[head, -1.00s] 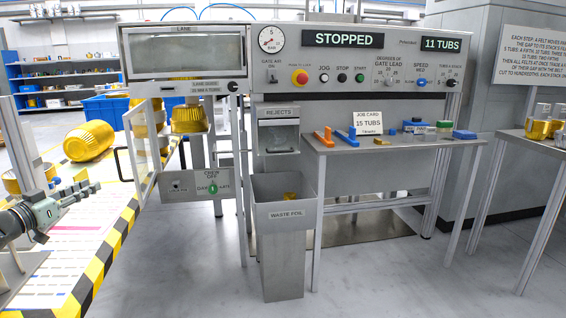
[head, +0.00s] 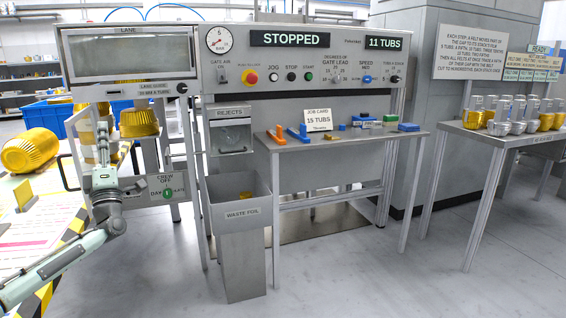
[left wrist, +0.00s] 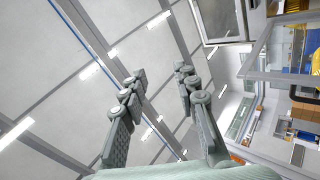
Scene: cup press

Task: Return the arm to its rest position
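My left arm comes in from the lower left of the head view and bends upward at the wrist. My left gripper (head: 103,140) points up in front of the machine's lane opening and the golden tubs behind it. In the left wrist view its two jointed grey fingers (left wrist: 161,71) stand apart with nothing between them, against the ceiling. My right gripper is in neither view.
The press panel (head: 300,70) reads STOPPED. A grey waste foil bin (head: 240,245) stands on the floor. A small table (head: 350,148) holds a job card and coloured blocks. Another table (head: 480,135) at right carries several cups. The floor in front is clear.

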